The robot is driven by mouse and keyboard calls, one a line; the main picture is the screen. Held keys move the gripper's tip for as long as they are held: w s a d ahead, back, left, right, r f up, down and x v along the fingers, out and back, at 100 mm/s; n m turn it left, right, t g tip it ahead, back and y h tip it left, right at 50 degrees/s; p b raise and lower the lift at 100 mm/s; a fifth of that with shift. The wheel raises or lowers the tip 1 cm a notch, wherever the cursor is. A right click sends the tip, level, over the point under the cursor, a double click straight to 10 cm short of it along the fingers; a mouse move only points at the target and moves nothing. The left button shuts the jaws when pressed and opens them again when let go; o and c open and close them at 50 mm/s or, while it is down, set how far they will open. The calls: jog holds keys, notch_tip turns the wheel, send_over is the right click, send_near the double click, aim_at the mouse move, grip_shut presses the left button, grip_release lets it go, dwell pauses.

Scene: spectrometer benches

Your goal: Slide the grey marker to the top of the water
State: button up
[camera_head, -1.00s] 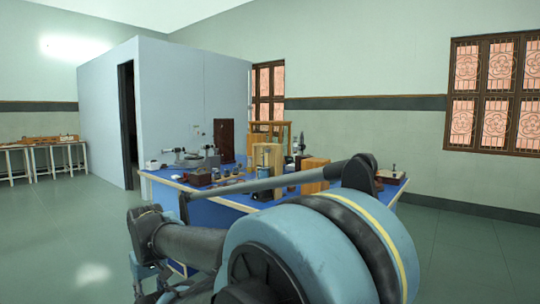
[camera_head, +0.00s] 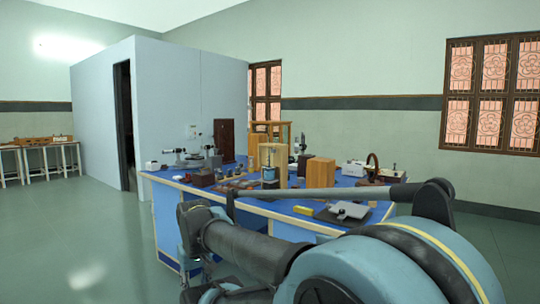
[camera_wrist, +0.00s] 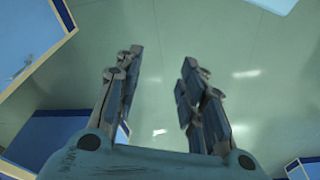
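A wooden frame (camera_head: 279,153) with a small vessel of blue-looking content (camera_head: 269,173) stands on the blue-topped bench in the head view. Whether that content is the water is too small to tell. I cannot make out the grey marker in either view. My gripper (camera_wrist: 162,58) is open and empty in the wrist view. Its two fingers are well apart over bare green floor, away from the bench-top objects. In the head view my arm covers the front of the bench.
The blue bench (camera_head: 171,178) carries several instruments, a wooden box (camera_head: 320,172), a yellow block (camera_head: 303,210) and a grey device on a dark mat (camera_head: 345,212). A pale partition (camera_head: 165,110) stands behind. Open floor (camera_head: 60,230) lies at left.

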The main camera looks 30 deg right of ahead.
aim_at(272, 151)
jog(key=w+d+r+n+t+h, duration=0.2)
jog(key=w+d+r+n+h, duration=0.75)
jog(key=w+d+r, duration=0.7)
jog(key=w+d+r+n+t+h, duration=0.3)
jog(key=w+d+r+n+h, duration=0.4)
jog(key=w+d+r+n, duration=0.9)
jog(key=w+d+m, duration=0.1)
jog(key=w+d, duration=0.2)
jog(key=d, duration=0.3)
jog(key=w+d+f+m, duration=0.1)
jog(key=w+d, duration=0.2)
jog(key=d, duration=0.3)
jog(key=w+d+m, duration=0.1)
jog(key=w+d, duration=0.2)
jog(key=d, duration=0.3)
jog(key=shift+w+d+f+m, duration=0.1)
jog(key=shift+w+f+m, duration=0.15)
jog(key=shift+f, duration=0.1)
jog(key=shift+c, duration=0.3)
grip_shut()
